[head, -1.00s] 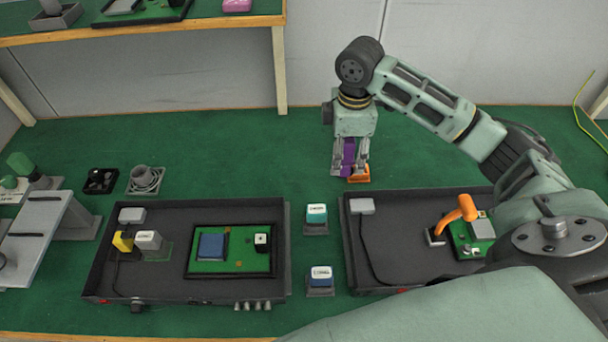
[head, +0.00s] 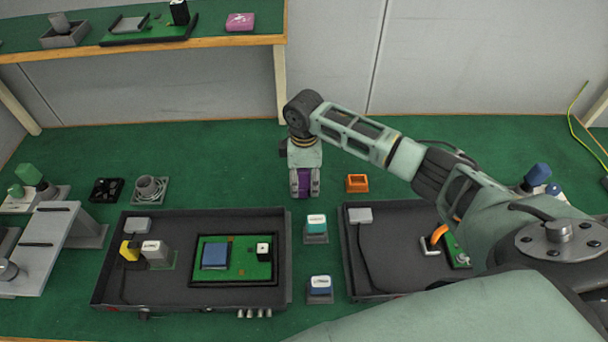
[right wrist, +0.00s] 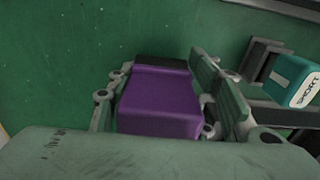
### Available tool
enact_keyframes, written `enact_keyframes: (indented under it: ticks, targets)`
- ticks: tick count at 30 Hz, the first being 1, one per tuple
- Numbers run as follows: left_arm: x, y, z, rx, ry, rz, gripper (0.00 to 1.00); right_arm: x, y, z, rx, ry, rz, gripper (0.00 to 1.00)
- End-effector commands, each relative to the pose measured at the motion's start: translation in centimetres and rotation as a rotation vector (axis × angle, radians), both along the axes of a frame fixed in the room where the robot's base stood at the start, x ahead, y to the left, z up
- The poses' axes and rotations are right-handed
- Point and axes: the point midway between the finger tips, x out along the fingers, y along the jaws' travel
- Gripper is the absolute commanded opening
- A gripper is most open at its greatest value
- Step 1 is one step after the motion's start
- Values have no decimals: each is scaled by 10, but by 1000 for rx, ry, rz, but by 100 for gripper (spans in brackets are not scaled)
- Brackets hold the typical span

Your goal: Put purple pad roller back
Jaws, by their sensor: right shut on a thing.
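My right gripper (head: 305,188) is shut on the purple pad roller (head: 304,180), over the green mat behind the gap between the two black trays. In the right wrist view the roller (right wrist: 160,103) is a purple block with a dark end, between the two fingers. An empty-looking orange holder (head: 357,183) stands on the mat just to the right of the gripper, apart from it. My left gripper is not in view.
The left black tray (head: 105,288) holds a green board and small blocks. The right black tray (head: 385,283) is partly hidden by my right arm. A raised shelf (head: 215,41) is at the back left.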

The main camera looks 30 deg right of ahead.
Motion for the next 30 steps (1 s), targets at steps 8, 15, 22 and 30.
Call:
enact_keyframes:
  ticks: [8,15,22,30]
  targets:
    - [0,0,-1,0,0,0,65,0,0,-2,0,-1,0,0]
    - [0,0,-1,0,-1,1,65,0,0,-5,1,-2,0,57]
    - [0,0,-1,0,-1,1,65,0,0,-5,0,-1,0,66]
    - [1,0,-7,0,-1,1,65,0,0,-7,0,-1,0,66]
